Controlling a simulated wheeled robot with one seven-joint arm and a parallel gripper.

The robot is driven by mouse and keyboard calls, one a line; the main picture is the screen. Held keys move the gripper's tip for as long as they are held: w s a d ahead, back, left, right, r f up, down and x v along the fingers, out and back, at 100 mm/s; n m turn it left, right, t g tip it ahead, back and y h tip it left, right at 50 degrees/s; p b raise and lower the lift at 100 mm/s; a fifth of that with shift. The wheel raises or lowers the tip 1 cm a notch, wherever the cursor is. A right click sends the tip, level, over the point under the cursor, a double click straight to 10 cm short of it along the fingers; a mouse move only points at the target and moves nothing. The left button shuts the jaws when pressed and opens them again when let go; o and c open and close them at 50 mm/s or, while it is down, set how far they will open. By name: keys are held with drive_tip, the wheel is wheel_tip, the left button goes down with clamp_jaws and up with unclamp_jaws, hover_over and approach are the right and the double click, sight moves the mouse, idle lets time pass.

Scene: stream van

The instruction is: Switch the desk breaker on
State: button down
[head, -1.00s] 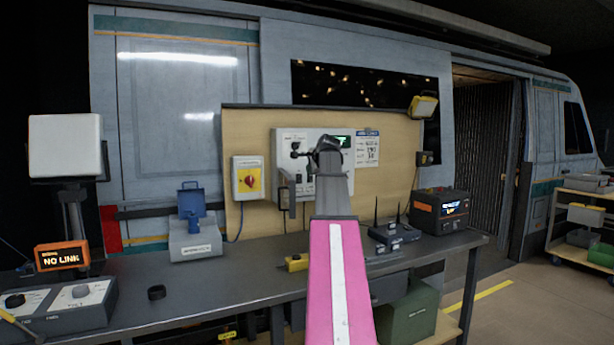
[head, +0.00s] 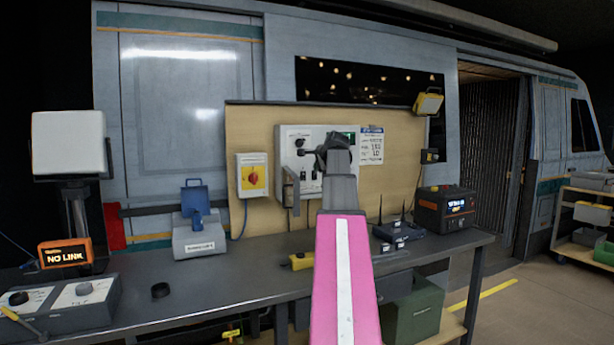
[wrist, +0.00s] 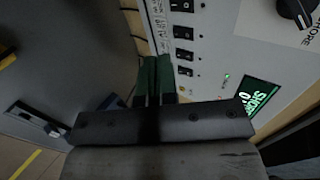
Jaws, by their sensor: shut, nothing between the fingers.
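The breaker panel is a pale box (head: 317,136) on the plywood board in the head view, partly hidden by my arm. In the wrist view its face (wrist: 215,45) carries a column of black rocker switches (wrist: 184,55) with small labels on their left. The labels are too small to read, so I cannot tell which is the desk breaker. My gripper (wrist: 153,62) shows its green fingers shut and empty, just left of the lower switches. I cannot tell whether they touch the panel. In the head view my gripper is not clearly visible behind the arm.
A black knob (wrist: 297,10) marked SHORE and a lit green display (wrist: 259,97) are on the panel. A yellow box with a red rotary switch (head: 252,176) is left of it. The dark bench (head: 215,285) below holds a power unit (head: 446,210) and a router (head: 398,231).

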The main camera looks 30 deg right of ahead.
sight(304, 176)
drive_tip(key=shift+w, duration=0.1)
drive_tip(key=x, duration=0.8)
drive_tip(key=r+x, duration=0.1)
drive_tip(key=x, duration=0.3)
drive_tip(key=shift+w+d, duration=0.1)
drive_tip(key=shift+w, duration=0.5)
drive_tip(key=shift+w+f, duration=0.15)
drive_tip(key=shift+w, duration=0.3)
drive_tip(key=shift+w, duration=0.25)
drive_tip(key=shift+r, duration=0.8)
